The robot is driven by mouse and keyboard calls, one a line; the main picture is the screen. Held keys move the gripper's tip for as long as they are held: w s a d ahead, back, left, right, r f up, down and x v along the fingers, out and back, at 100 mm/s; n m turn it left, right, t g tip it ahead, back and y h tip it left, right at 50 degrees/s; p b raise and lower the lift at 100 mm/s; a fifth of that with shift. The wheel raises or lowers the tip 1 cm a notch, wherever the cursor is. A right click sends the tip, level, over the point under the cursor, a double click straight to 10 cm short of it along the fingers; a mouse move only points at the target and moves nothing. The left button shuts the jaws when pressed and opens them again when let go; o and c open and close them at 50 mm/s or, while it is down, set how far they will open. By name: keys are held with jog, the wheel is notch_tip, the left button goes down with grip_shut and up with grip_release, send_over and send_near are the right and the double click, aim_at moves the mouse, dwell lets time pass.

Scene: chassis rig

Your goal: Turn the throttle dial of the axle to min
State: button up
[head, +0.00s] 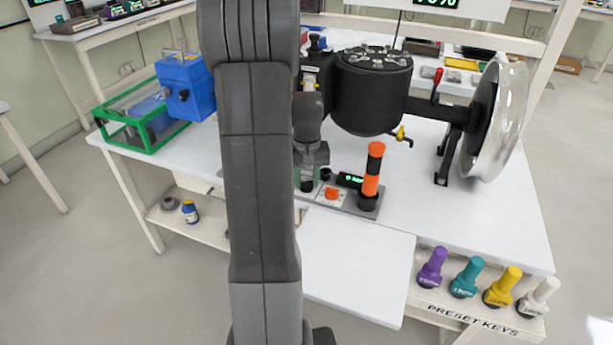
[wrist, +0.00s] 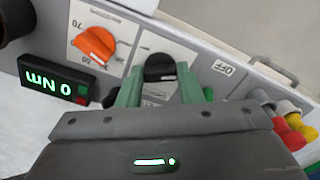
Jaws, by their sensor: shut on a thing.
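A black dial (wrist: 160,68) sits on a light panel plate in the wrist view. My gripper (wrist: 160,88) has its green fingers on either side of this dial and is shut on it. The fingers hide part of the dial and its markings, so its setting cannot be read. An orange dial (wrist: 94,46) with a number scale is beside it; it also shows in the head view (head: 332,193). I cannot tell from the labels which one is the throttle dial. The axle's black housing (head: 373,95) and wheel (head: 493,120) stand behind the panel.
A display (wrist: 57,82) reads 0 Nm. An orange and black cylinder (head: 372,172) stands at the panel's right end. A green-framed box (head: 150,125) and a blue unit (head: 187,85) are at left. Several coloured preset keys (head: 467,277) line the front right. The white worktop (head: 460,205) is clear at right.

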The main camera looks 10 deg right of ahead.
aim_at(307, 182)
dwell(0.4)
jog(key=o, duration=1)
jog(key=shift+r, duration=0.1)
notch_tip(307, 182, up, 14)
jog(key=shift+f+p, duration=0.15)
jog(key=shift+p, duration=0.8)
jog(key=shift+f, duration=0.1)
notch_tip(307, 182, down, 14)
jog(key=shift+r+b, duration=0.15)
jog(key=shift+b, duration=0.85)
jog(key=shift+r, duration=0.1)
